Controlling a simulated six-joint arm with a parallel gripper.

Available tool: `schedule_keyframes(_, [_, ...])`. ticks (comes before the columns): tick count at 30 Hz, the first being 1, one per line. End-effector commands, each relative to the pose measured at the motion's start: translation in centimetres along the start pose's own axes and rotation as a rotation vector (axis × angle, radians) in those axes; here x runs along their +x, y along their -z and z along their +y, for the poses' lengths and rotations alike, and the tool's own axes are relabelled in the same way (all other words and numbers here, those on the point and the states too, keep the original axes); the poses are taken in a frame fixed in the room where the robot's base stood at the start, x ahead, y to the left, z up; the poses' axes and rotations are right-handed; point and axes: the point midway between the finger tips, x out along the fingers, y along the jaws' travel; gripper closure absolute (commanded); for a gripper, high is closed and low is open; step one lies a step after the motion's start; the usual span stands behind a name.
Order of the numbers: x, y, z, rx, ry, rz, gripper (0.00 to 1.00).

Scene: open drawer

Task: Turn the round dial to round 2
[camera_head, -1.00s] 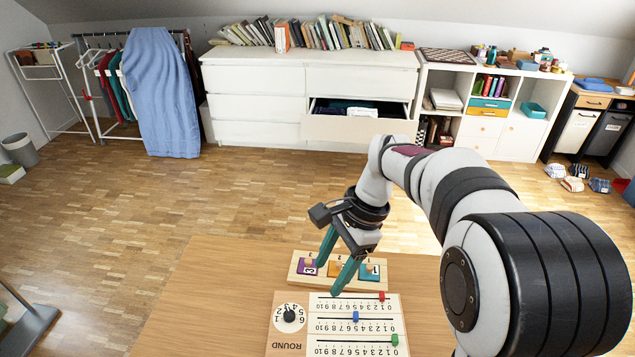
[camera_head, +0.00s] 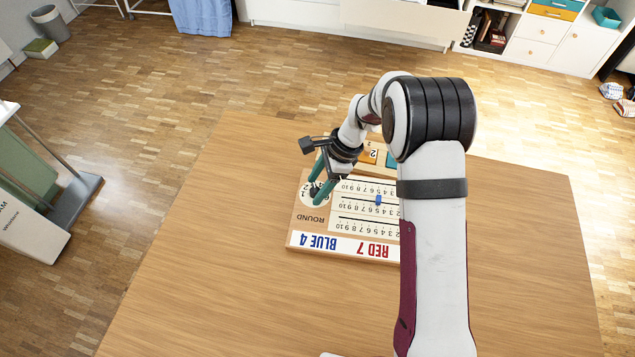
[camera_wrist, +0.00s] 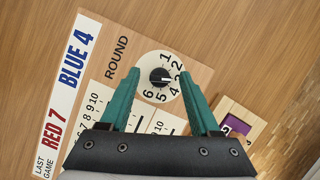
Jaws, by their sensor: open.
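The round dial (camera_wrist: 160,77) is a black knob on a white disc numbered 1 to 6, on the wooden score board (camera_wrist: 118,22). In the wrist view a small white mark on the knob faces right, towards the 2 and 3 side; I cannot tell the exact number. In the head view the dial's white disc (camera_head: 306,197) is partly hidden by my fingers. My gripper (camera_wrist: 159,73) is open, its two green fingers one on each side of the knob. It also shows over the dial in the head view (camera_head: 318,184). I cannot tell whether it touches the knob.
The board has number scales with a blue slider (camera_head: 378,199) and a strip (camera_head: 345,245) reading BLUE 4 and RED 7. Behind it is a wooden tray with an orange number tile (camera_head: 369,154); my arm hides part of both. The table (camera_head: 220,240) is clear at left.

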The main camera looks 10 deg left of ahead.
Motion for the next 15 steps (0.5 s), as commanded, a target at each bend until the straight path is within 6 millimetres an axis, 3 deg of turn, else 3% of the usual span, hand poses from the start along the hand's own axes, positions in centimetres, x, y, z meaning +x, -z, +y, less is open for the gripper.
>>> schedule_keyframes(7, [0.08, 0.01, 0.0, -0.001, 0.0, 0.0, 0.37])
schedule_keyframes(15, [0.05, 0.01, 0.0, 0.0, 0.0, 0.0, 0.85])
